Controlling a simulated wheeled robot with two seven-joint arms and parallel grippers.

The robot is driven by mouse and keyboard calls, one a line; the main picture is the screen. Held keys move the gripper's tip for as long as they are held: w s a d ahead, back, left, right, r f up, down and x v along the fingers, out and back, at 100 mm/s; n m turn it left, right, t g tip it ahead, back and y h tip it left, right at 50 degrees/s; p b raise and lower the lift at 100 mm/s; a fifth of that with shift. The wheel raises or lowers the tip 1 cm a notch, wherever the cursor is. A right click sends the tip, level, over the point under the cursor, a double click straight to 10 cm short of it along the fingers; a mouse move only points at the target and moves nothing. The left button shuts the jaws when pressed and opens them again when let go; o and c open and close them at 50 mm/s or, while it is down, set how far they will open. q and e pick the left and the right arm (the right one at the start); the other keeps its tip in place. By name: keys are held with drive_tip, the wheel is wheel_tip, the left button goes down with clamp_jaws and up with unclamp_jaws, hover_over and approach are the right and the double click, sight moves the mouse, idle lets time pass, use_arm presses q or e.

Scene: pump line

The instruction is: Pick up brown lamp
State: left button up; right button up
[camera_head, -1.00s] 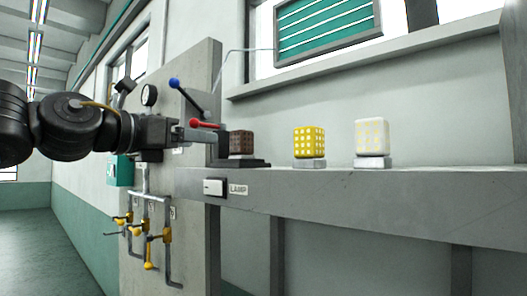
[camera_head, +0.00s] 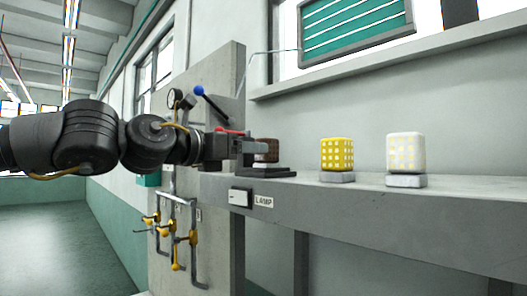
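The brown lamp (camera_head: 268,157) is a small dark brown cube on a flat black base (camera_head: 275,172) at the left end of the grey ledge (camera_head: 370,208). My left gripper (camera_head: 257,148) reaches in from the left, with its fingers at the lamp and covering its left and upper part. I cannot tell whether the fingers touch the lamp or are closed on it. The lamp appears to rest upright on its base. My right gripper is not in view.
A yellow lamp (camera_head: 338,153) and a white lamp (camera_head: 405,153) stand on grey bases to the right. A red-handled lever (camera_head: 232,131) and a blue-knobbed lever (camera_head: 199,90) are close to my gripper. A switch (camera_head: 240,198) labelled LAMP is on the ledge front. Pipes with yellow valves (camera_head: 176,240) are below.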

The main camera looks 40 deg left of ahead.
use_arm(q)
drive_tip(key=w+p, duration=0.2)
drive_tip(key=w, duration=0.3)
drive_tip(key=shift+w+d+p, duration=0.1)
drive_tip(key=shift+d+p, duration=0.1)
drive_tip(key=shift+p, duration=0.15)
drive_tip(key=shift+s, duration=0.3)
drive_tip(key=shift+c, duration=0.9)
drive_tip(key=c, duration=0.9)
drive_tip(key=shift+s+a+r+b, duration=0.1)
drive_tip(key=shift+s+r+b, duration=0.2)
drive_tip(key=shift+b, duration=0.15)
drive_tip(key=s+r+b, duration=0.1)
drive_tip(key=s+r, duration=0.1)
drive_tip(key=s, duration=0.2)
drive_tip(key=s+r+b, duration=0.2)
drive_tip(key=s, duration=0.2)
drive_tip(key=s+r+b, duration=0.2)
drive_tip(key=s, duration=0.2)
drive_tip(key=shift+s+a+r, duration=0.15)
drive_tip(key=shift+a+r, duration=0.1)
drive_tip(key=shift+r, duration=0.15)
drive_tip(key=shift+c, duration=0.6)
drive_tip(key=shift+s+r, duration=0.3)
drive_tip(key=shift+s, duration=0.3)
